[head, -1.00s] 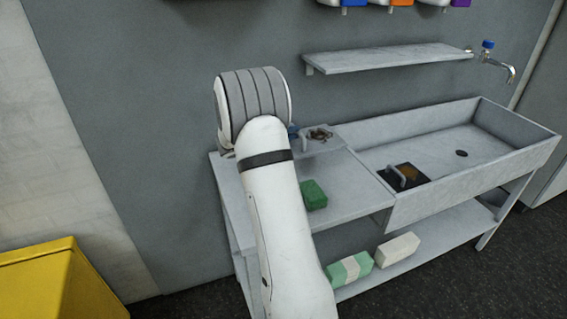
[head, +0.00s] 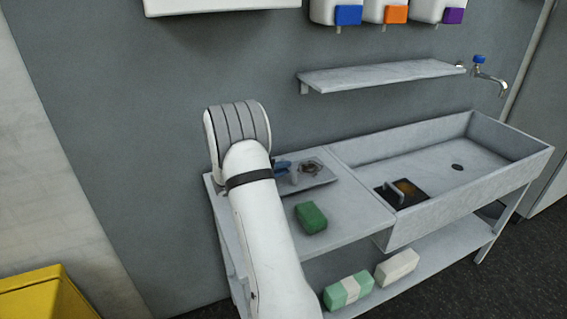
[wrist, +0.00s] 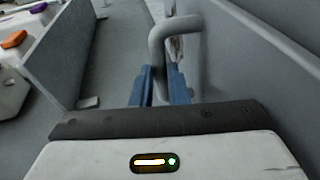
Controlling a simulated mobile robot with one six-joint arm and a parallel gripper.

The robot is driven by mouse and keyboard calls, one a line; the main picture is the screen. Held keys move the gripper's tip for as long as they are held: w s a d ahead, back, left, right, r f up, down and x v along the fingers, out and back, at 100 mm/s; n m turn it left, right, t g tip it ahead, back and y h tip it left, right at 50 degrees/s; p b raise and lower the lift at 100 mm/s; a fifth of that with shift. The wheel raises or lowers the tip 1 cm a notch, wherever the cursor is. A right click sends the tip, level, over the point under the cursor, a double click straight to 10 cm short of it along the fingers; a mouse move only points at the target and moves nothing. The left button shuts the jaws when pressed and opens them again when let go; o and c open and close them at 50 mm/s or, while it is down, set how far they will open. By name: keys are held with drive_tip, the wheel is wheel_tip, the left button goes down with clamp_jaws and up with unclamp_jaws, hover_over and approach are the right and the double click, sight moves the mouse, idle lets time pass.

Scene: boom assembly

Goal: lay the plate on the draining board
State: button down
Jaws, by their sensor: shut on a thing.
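A grey plate (head: 321,181) with a brown patch and an upright handle is over the left, flat part of the bench in the head view. I cannot tell whether it touches the surface. My gripper (head: 283,168) is at its left side, mostly hidden behind my arm. In the wrist view the blue fingers of my gripper (wrist: 161,85) are shut on a grey bent handle (wrist: 171,32). The plate body is hard to make out there. The flat bench top (head: 350,222), apparently the draining board, lies left of the sink.
A green sponge (head: 311,217) lies on the flat top. A wall shelf (head: 380,75) and dispensers (head: 385,12) are above. Two blocks (head: 348,291) (head: 397,267) lie on the lower shelf.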

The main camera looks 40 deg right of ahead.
wheel_tip(320, 180, down, 2)
drive_tip(key=shift+w+f, duration=0.1)
drive_tip(key=c, duration=1.4)
unclamp_jaws()
drive_tip(key=shift+f, duration=0.15)
